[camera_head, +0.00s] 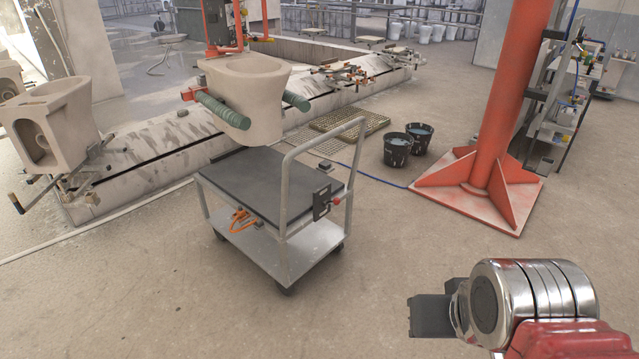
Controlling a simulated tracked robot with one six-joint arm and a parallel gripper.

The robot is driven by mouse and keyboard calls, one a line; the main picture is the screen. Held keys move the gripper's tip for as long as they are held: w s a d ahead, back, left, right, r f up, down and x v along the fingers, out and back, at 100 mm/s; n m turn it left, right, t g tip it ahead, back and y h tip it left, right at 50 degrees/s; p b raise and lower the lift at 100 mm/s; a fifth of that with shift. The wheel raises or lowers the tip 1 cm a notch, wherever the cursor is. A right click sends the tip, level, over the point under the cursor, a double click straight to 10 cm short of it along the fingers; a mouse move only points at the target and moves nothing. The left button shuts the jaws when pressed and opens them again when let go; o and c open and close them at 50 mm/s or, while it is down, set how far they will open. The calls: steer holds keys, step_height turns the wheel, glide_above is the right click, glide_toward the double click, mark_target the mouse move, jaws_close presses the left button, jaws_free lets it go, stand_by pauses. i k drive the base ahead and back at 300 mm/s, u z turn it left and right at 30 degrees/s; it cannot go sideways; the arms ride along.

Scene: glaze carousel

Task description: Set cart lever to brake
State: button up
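The cart (285,265) is a grey metal trolley with a dark flat upper deck (255,183) and a tubular push handle (348,185) at its right end. A black plate (320,208) is fixed by the handle. A small red knob (336,201), seemingly the end of the cart lever, sticks out to the right of it. The lever's setting is too small to read. My gripper (424,315) is at the lower right, well apart from the cart and lever. Its dark fingers show edge-on, so I cannot tell their opening.
An orange clamp-like tool (240,221) lies on the cart's lower shelf. Behind, a clay toilet bowl (250,95) is held between green rollers over a long conveyor track (150,150). Dark buckets (397,149) and a red-orange column (500,100) stand right. Floor between gripper and cart is clear.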

mark_target(337, 201)
steer(key=u, duration=0.25)
steer(key=i, duration=0.95)
steer(key=u, duration=0.5)
steer(key=i, duration=1.3)
steer(key=u, duration=0.3)
